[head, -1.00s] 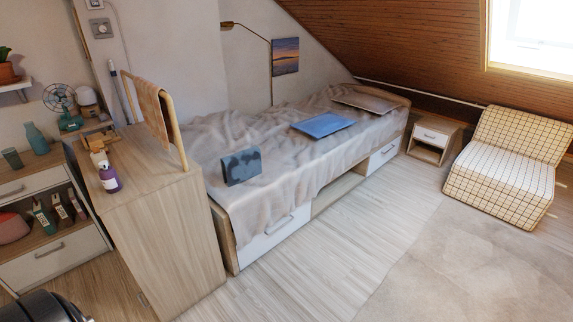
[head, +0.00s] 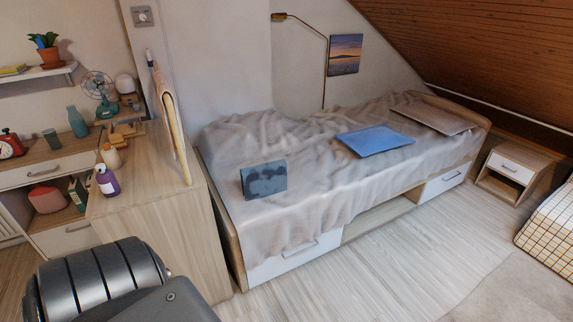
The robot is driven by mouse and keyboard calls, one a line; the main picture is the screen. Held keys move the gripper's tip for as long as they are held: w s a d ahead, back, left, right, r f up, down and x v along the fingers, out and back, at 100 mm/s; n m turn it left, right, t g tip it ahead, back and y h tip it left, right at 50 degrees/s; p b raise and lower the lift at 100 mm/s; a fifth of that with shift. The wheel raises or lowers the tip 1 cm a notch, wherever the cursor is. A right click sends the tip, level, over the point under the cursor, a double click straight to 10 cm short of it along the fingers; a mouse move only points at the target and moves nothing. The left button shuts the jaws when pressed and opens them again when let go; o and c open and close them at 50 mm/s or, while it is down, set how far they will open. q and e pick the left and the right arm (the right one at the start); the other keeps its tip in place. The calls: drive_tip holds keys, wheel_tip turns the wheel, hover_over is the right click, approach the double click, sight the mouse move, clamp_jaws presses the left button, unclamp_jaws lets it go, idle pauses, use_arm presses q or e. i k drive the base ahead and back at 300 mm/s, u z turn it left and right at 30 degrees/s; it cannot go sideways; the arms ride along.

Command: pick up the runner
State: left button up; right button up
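A tan-orange cloth, which looks like the runner (head: 163,98), hangs over a wooden rail on top of the wooden cabinet (head: 190,235). I see it nearly edge-on, so its broad faces are mostly hidden. Neither of my grippers is in view. A dark ribbed part of my own arm fills the lower left and covers part of the cabinet's front.
A purple bottle (head: 106,180) stands on the cabinet top. Left are a shelf unit (head: 62,160), a teal bottle (head: 77,122) and a fan (head: 98,90). A bed with a rumpled blanket (head: 320,190) stands to the right. The floor before it (head: 390,245) is clear.

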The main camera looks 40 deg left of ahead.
sight(258, 181)
drive_tip(key=i, duration=3.6)
drive_tip(key=u, duration=2.4)
